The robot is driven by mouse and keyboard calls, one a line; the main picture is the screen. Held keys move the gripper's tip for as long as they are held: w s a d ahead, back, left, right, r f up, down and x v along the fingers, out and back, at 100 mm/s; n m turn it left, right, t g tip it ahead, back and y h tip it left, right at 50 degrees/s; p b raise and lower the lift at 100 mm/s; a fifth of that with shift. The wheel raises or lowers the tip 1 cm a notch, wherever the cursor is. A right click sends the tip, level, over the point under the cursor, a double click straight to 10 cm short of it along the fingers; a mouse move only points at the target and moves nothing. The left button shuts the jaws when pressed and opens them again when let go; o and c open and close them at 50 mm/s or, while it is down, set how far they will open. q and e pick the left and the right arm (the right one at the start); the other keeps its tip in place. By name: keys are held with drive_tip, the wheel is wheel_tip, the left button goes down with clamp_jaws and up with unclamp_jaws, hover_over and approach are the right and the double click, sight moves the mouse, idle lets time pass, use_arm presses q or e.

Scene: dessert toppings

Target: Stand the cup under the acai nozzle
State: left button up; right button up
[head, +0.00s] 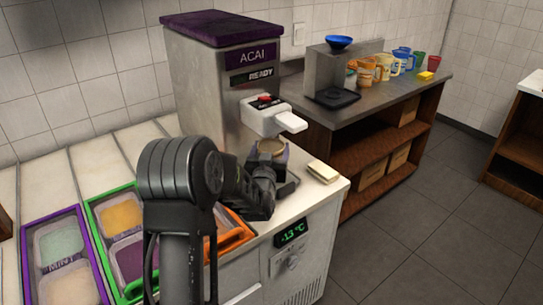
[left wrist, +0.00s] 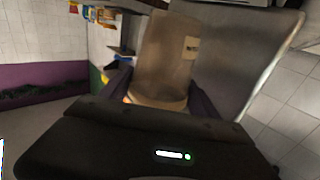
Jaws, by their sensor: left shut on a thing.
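The acai machine (head: 215,85) is a grey box with a purple lid, an "ACAI" label and a "READY" display. Its white dispensing head (head: 268,118) juts out at the front; the nozzle's underside is hidden. My left gripper (head: 270,162) is shut on the tan cup (head: 272,147), just below that head. The cup's rim shows between the dark fingers; its lower part is hidden, so I cannot tell whether it touches the dark drip tray (head: 288,188). In the left wrist view the cup (left wrist: 155,102) sits between both fingers. My right gripper is not in view.
A cream block (head: 323,172) lies on the counter right of the tray. Topping tubs in purple (head: 88,245) and green (head: 91,215) frames stand at left, beside my arm. A side table (head: 390,95) at the back holds several coloured cups and a blue bowl (head: 339,42) on a stand.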

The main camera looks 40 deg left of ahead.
use_arm(q)
drive_tip(key=shift+w+a, duration=0.1)
drive_tip(key=shift+w, duration=0.2)
wheel_tip(320, 180, down, 3)
drive_tip(key=shift+w+a+f+p, duration=0.1)
drive_tip(key=shift+w+p, duration=0.05)
drive_tip(key=shift+p, duration=0.45)
drive_tip(key=shift+f, duration=0.2)
drive_tip(key=shift+f, duration=0.1)
drive_tip(key=o, duration=1.4)
drive_tip(key=shift+o, duration=0.2)
